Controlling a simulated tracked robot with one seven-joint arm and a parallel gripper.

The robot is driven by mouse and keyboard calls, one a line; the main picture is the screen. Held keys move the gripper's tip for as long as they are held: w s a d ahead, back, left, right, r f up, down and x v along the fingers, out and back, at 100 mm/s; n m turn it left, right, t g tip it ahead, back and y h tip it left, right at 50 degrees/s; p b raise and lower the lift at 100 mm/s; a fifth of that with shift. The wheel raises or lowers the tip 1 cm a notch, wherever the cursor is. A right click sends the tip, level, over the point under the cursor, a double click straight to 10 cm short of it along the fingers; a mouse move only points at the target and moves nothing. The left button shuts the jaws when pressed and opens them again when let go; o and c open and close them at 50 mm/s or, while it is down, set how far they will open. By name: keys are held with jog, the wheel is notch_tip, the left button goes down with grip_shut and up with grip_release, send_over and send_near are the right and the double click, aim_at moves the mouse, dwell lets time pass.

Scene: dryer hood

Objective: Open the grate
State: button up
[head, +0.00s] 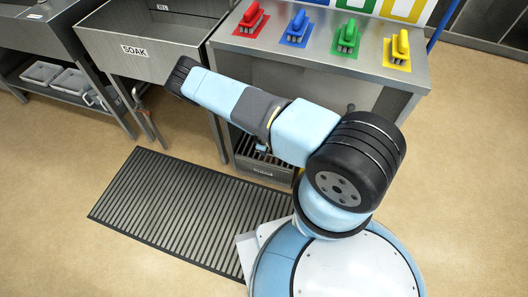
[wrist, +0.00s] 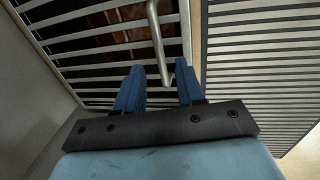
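The grate (wrist: 95,48) is a panel of pale slats over a dark, brownish opening and fills the upper left of the wrist view. Its slats also show low under the steel counter in the head view (head: 250,152), partly behind my arm. A bent grey metal bar (wrist: 157,40), like a handle, runs down in front of the grate. My gripper (wrist: 158,80) has two blue fingers spread apart. The bar's lower end appears between them, with gaps visible on both sides. Whether the bar lies fully within finger depth I cannot tell. In the head view my arm mostly hides the gripper.
A slatted floor mat (head: 180,205) lies in front of the counter (head: 330,62). Red, blue, green and yellow brushes stand on the counter. A steel sink marked SOAK (head: 135,50) stands to the left. The tan floor left of the mat is clear.

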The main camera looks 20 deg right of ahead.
jog(key=shift+w+d+f, duration=0.1)
jog(key=shift+w+f, duration=0.05)
jog(key=shift+f, duration=0.7)
jog(key=shift+w+d+f, duration=0.1)
jog(key=shift+w+f, duration=0.05)
jog(key=shift+f, duration=0.65)
grip_shut()
